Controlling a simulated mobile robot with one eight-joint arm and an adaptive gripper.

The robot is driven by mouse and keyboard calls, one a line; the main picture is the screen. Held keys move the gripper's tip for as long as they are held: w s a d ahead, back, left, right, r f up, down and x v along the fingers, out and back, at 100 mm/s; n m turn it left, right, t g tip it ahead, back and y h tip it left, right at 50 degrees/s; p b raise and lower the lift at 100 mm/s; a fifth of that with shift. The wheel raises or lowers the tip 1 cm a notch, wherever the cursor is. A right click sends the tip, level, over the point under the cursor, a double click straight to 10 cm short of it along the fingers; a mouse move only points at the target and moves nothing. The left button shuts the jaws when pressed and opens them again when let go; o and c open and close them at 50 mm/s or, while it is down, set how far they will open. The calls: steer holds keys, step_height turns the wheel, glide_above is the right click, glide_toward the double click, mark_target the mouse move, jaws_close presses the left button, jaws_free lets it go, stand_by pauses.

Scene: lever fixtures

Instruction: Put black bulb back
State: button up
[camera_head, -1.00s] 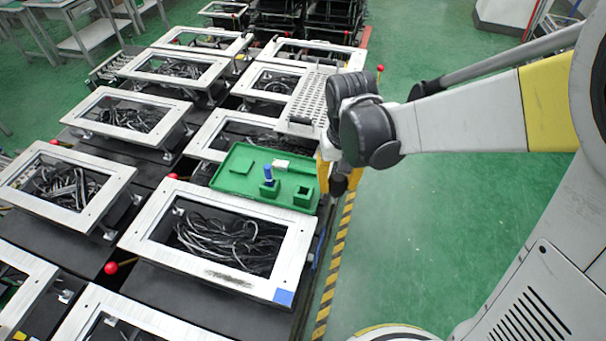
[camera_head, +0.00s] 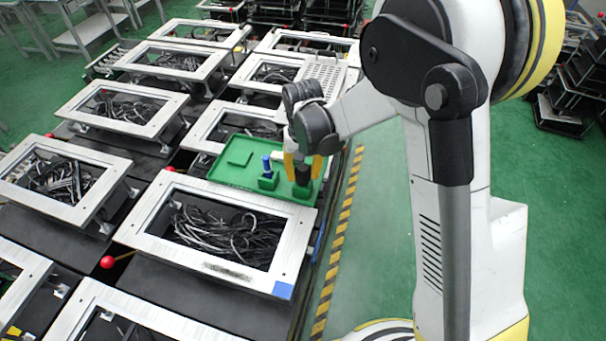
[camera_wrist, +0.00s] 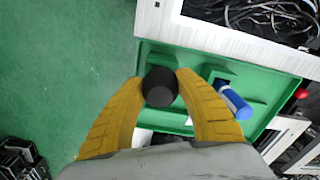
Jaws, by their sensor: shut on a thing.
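My gripper (camera_head: 303,166) has yellow fingers and is over the right part of the green tray (camera_head: 222,172). It is shut on the black bulb (camera_head: 302,176). In the wrist view the black bulb (camera_wrist: 160,86) sits between both fingertips of my gripper (camera_wrist: 160,84), above the tray (camera_wrist: 200,62). The right green holder (camera_head: 301,191) is right below the bulb in the head view. I cannot tell whether the bulb touches it. A blue bulb (camera_head: 266,164) stands in the holder to the left, and it also shows in the wrist view (camera_wrist: 234,102).
A white frame (camera_head: 200,258) with black cables inside lies in front of the tray. Red knobs (camera_head: 107,262) stick out between the frames. More framed boxes stand behind and to the left.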

steer(key=shift+c, duration=0.7)
steer(key=o, duration=0.9)
steer(key=shift+f, duration=0.1)
